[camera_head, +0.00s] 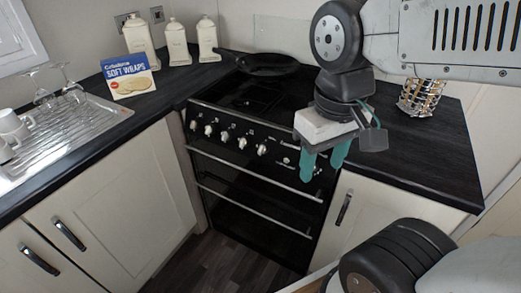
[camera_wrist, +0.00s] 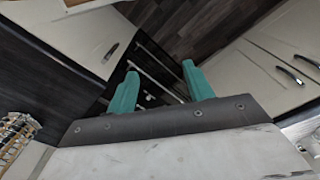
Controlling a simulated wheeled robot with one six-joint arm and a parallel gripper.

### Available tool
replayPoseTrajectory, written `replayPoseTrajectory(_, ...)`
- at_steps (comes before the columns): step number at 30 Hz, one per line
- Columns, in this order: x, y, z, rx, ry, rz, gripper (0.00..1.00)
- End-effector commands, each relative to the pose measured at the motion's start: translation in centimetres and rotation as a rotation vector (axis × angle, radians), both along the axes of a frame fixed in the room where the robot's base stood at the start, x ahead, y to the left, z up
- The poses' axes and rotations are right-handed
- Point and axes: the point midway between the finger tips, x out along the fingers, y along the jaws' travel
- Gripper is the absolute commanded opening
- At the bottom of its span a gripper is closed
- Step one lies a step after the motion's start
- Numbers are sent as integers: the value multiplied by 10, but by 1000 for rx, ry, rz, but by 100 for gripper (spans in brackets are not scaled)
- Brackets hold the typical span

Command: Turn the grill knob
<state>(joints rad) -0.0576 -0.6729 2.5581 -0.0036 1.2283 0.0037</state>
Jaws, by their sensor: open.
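The black cooker (camera_head: 240,172) stands in the corner between the counters. A row of several silver knobs (camera_head: 243,143) runs along its sloping front panel, and I cannot tell which one is the grill knob. My gripper (camera_head: 324,168) points down in front of the right end of the panel. Its teal fingers are apart with nothing between them, and they hide part of the panel's right end. In the wrist view my gripper (camera_wrist: 158,82) is open, with the dark cooker front and a silver handle (camera_wrist: 150,72) beyond the fingers.
A black pan (camera_head: 258,62) sits on the hob. A metal rack (camera_head: 421,97) stands on the right counter. A soft wraps box (camera_head: 129,76), several cream canisters (camera_head: 176,42) and a steel drainer (camera_head: 70,125) with glasses are on the left. Floor in front is clear.

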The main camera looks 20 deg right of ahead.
Motion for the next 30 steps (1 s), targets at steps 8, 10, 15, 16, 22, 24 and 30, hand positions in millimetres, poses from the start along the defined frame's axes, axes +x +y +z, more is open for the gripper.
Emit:
replayPoseTrajectory(8,34,-3,-52,-213,269,232,52)
replayPoseTrajectory(10,45,-8,-65,-293,325,310,52)
replayPoseTrajectory(15,78,-18,-95,-503,441,526,52)
replayPoseTrajectory(16,85,-20,-101,-541,459,569,52)
replayPoseTrajectory(22,137,-20,-141,-802,551,886,52)
replayPoseTrajectory(24,158,-16,-158,-895,571,1012,52)
replayPoseTrajectory(30,220,8,-203,-1135,569,1374,52)
